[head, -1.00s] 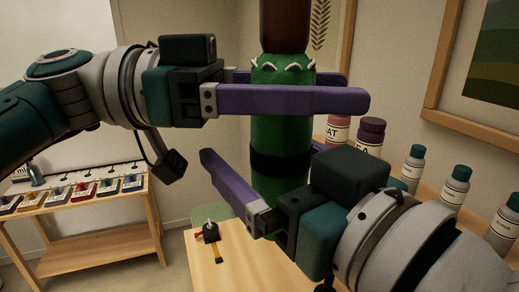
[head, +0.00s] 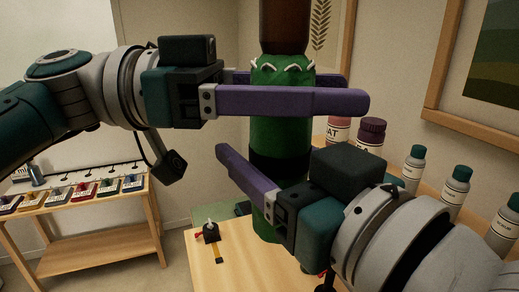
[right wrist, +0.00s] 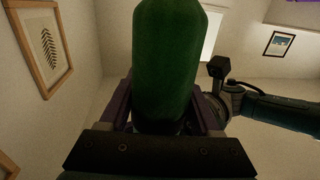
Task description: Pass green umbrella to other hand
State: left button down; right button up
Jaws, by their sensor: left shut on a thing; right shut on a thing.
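The green umbrella (head: 280,134) stands upright in the middle of the head view, with a brown handle (head: 286,25) on top and a dark band lower down. My left gripper (head: 356,92) is shut on it just below the white rib tips. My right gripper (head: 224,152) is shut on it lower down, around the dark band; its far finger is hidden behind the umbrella. In the right wrist view the umbrella's green body (right wrist: 165,60) rises between the two purple fingers of my right gripper (right wrist: 165,112).
A wooden table (head: 230,262) with a small black item (head: 211,232) is below the umbrella. Several labelled bottles (head: 456,185) stand at the right. A wooden bench (head: 90,245) with several coloured items stands at the left. Framed pictures hang on the walls.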

pick_arm(q)
jog(key=shift+w+d+r, duration=0.1)
pick_arm(e)
jog(key=shift+s+a+r, duration=0.15)
jog(key=shift+a, duration=0.15)
grip_shut()
pick_arm(q)
jog(key=c, duration=0.5)
grip_release()
jog(key=o, duration=0.5)
jog(key=shift+c, duration=0.2)
pick_arm(e)
jog(key=shift+d, duration=0.1)
